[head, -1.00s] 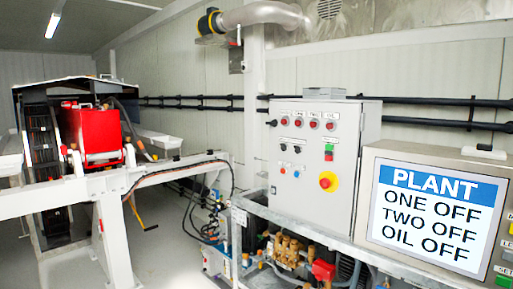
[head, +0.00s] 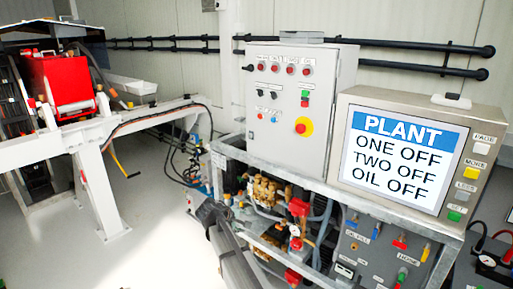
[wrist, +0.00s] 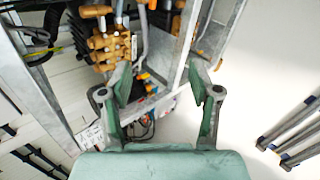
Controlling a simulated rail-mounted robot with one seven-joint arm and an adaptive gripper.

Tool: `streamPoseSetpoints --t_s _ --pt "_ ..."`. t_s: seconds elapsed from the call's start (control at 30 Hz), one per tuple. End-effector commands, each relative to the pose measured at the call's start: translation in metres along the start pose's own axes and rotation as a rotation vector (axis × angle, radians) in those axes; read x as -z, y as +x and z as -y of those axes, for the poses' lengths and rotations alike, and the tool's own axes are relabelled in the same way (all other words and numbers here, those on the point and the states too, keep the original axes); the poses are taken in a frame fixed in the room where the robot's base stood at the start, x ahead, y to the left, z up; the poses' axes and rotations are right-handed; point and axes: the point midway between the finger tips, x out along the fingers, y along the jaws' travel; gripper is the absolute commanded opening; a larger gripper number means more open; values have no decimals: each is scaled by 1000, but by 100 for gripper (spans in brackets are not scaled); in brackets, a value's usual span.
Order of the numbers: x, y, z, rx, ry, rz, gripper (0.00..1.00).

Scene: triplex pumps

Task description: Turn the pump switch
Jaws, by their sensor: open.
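The grey control cabinet (head: 325,115) stands upright in the middle of the head view. Its front has a top row of red lamps (head: 290,70), small black switches (head: 260,93), blue and white buttons below them, a green and red button pair, and a red emergency stop on yellow (head: 303,126). The labels are too small to read, so I cannot tell which is the pump switch. My gripper (wrist: 160,85) is open and empty in the wrist view, its fingers apart. Brass pump parts (wrist: 108,45) show beyond its left finger. The cabinet front is not clear in the wrist view.
A display (head: 400,155) reads PLANT, ONE OFF, TWO OFF, OIL OFF. Below is a metal frame (head: 330,190) with pumps, hoses and a grey valve panel (head: 378,255). A white beam structure (head: 100,135) with a red unit stands at left. Pale floor lies between.

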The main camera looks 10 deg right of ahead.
Motion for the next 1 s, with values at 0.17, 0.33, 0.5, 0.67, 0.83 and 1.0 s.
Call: streamPoseSetpoints --t_s 0.17,0.33,0.5,0.67,0.83,1.0 --pt "40 -85 -132 -226 -127 3 62" --pt "54 -178 -248 -443 -278 83 62" --pt "50 -257 -334 -607 -452 234 62" --pt "43 -284 -362 -662 -572 343 62" --pt "40 -282 -373 -669 -598 368 62" --pt "36 -265 -390 -667 -596 368 62"
